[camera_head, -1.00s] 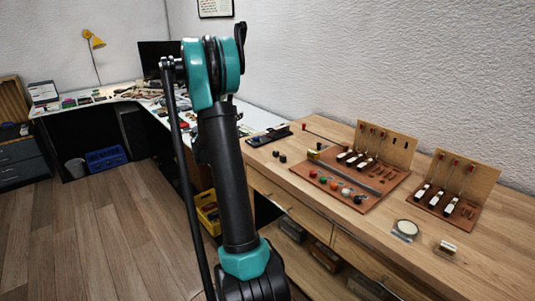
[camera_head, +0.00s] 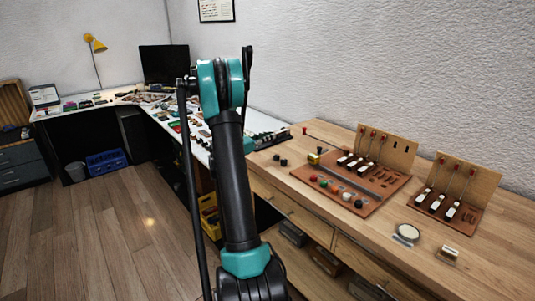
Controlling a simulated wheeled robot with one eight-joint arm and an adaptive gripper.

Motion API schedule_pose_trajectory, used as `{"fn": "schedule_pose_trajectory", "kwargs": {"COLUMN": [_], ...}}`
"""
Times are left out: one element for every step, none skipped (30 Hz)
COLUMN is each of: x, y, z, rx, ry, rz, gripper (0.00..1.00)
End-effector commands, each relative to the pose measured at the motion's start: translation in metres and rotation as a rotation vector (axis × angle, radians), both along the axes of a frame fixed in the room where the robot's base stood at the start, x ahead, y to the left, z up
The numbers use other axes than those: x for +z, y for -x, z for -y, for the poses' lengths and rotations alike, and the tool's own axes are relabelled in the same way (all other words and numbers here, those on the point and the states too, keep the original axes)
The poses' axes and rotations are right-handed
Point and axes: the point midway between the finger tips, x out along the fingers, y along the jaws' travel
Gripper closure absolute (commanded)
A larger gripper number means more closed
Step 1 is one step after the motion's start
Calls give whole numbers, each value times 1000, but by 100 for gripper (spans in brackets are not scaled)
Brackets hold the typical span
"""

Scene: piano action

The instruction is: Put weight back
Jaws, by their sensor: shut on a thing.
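My arm (camera_head: 234,175) rises through the middle of the head view, with its teal elbow joint (camera_head: 220,85) at the top. My gripper cannot be made out, and neither can anything in it. The weight cannot be picked out with certainty. Two small dark blocks (camera_head: 280,159) stand on the wooden bench (camera_head: 380,246) near its left end. A small yellow and dark block (camera_head: 314,157) stands by the brown board (camera_head: 353,208). That board carries key models and a row of small coloured knobs (camera_head: 334,188).
A second key board (camera_head: 459,187) stands at the right of the bench. A round pale disc (camera_head: 407,232) and a small block (camera_head: 449,252) lie in front of it. A dark flat case (camera_head: 271,138) lies at the bench's left end. A cluttered white desk (camera_head: 120,98) runs behind.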

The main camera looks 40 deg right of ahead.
Motion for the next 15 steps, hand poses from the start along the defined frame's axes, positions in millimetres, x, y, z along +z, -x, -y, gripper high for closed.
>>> {"fn": "schedule_pose_trajectory", "kwargs": {"x": [-12,-17,-24,-28,-32,-36,-38,-40,-42,-43,-44,-47,-49,-52,-57], "y": [-1,-1,0,-1,-1,-1,-1,0,0,0,0,0,0,0,0], "z": [0,0,0,0,0,0,0,0,0,0,0,0,0,0,0], "rx": [0,0,0,0,0,0,0,0,1,1,1,1,1,1,1], "ry": [0,0,0,0,0,0,0,0,0,0,0,0,0,0,0], "rz": [0,0,0,0,0,0,0,0,0,0,0,0,0,0,0], "gripper": [100,100,100,100,100,100,100,100,100,100,100,100,100,100,100]}}
